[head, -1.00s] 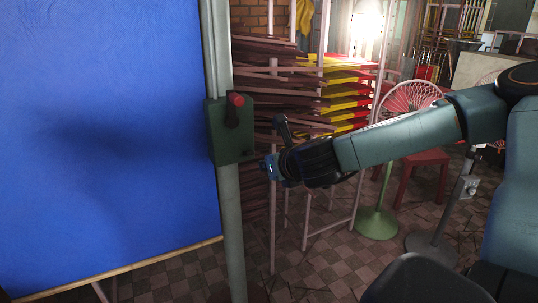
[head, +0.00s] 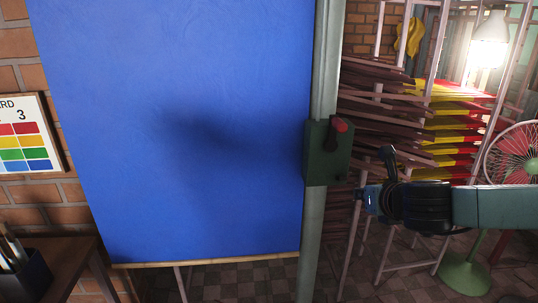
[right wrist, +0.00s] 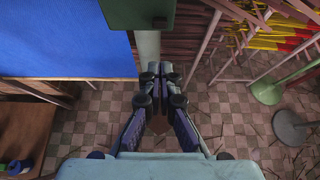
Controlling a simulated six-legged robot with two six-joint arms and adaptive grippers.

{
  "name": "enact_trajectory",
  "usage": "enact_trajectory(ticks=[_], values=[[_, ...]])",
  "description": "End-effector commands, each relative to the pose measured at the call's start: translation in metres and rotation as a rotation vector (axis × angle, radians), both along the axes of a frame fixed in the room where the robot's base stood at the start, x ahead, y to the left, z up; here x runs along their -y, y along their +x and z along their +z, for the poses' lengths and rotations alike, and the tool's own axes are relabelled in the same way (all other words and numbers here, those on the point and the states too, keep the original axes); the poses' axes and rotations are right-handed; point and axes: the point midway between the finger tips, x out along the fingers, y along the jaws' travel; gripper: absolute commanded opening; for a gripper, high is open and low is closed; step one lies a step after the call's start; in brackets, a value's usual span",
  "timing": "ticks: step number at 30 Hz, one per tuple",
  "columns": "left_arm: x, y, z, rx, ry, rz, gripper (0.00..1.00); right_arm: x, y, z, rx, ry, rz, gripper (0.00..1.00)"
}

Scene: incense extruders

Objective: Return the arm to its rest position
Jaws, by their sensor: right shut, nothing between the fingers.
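My right gripper (head: 368,197) comes in from the right in the head view, just right of a grey-green post and below a green box (head: 321,165). The box is fixed on the post and has a dark lever with a red knob (head: 341,125). In the right wrist view my right gripper (right wrist: 161,70) is shut and empty, with its fingertips together in front of the post. The underside of the green box (right wrist: 137,13) shows at the top there. The gripper appears apart from the box. My left gripper is not in view.
A large blue panel (head: 180,120) stands left of the post. Racks of incense sticks (head: 385,110) stand behind my right arm. A pink fan (head: 515,155) on a green stand is at the right. A wooden table (head: 60,265) is at the lower left, beneath a colour chart (head: 25,135).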

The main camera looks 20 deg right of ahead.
Motion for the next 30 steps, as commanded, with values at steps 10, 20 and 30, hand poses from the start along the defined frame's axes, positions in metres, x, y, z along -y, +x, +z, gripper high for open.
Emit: enact_trajectory(ticks=[10,20,30], values=[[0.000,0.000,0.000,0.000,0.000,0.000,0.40,-0.008,0.003,0.004,-0.034,-0.257,0.182,0.00],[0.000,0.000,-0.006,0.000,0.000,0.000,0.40,-0.041,-0.001,-0.007,-0.152,-0.966,0.661,0.00],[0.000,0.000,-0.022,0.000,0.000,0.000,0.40,-0.099,-0.053,-0.121,-0.362,-1.650,1.424,0.00]])
